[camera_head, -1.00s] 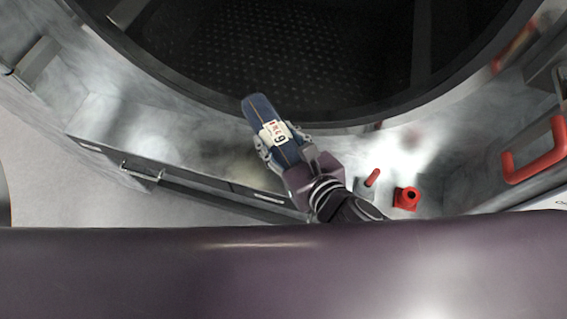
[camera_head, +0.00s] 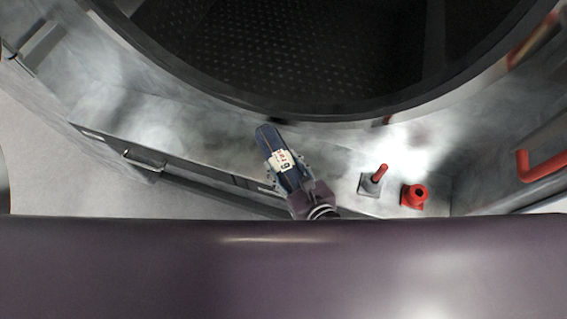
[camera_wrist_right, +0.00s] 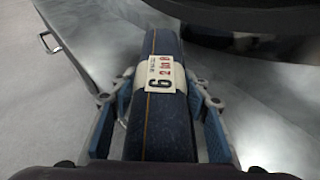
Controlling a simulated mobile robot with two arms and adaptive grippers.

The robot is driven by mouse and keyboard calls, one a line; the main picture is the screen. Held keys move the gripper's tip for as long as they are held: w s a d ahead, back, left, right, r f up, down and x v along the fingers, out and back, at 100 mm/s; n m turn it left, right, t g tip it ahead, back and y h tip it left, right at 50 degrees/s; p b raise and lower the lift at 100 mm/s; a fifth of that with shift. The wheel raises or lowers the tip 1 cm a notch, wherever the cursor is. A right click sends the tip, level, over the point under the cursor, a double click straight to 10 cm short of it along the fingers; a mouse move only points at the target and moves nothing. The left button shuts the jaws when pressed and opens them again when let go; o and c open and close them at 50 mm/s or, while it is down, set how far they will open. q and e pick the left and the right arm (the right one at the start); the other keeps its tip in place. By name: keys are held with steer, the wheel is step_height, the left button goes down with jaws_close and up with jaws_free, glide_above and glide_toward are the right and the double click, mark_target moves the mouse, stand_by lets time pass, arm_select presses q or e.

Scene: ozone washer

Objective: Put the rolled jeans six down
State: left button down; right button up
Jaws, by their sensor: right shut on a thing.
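The rolled jeans six (camera_head: 267,138) are a dark blue roll with a white label bearing a 6. My right gripper (camera_head: 284,170) is shut on them, in front of the washer's round opening. In the right wrist view the jeans (camera_wrist_right: 160,125) lie lengthwise between the two fingers of the gripper (camera_wrist_right: 162,110), the label (camera_wrist_right: 160,74) facing the camera. Whether the roll touches the metal surface below cannot be told. My left gripper is not in view.
The washer's dark perforated drum (camera_head: 290,50) is behind the jeans. A lever with a red handle (camera_head: 376,177) and a red knob (camera_head: 413,195) stand to the right. A red handle (camera_head: 540,165) is at the right edge. The metal ledge (camera_head: 130,100) is clear on the left.

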steer(key=o, duration=1)
steer(key=shift+f, duration=0.1)
steer(key=o, duration=0.5)
steer(key=shift+c, duration=0.2)
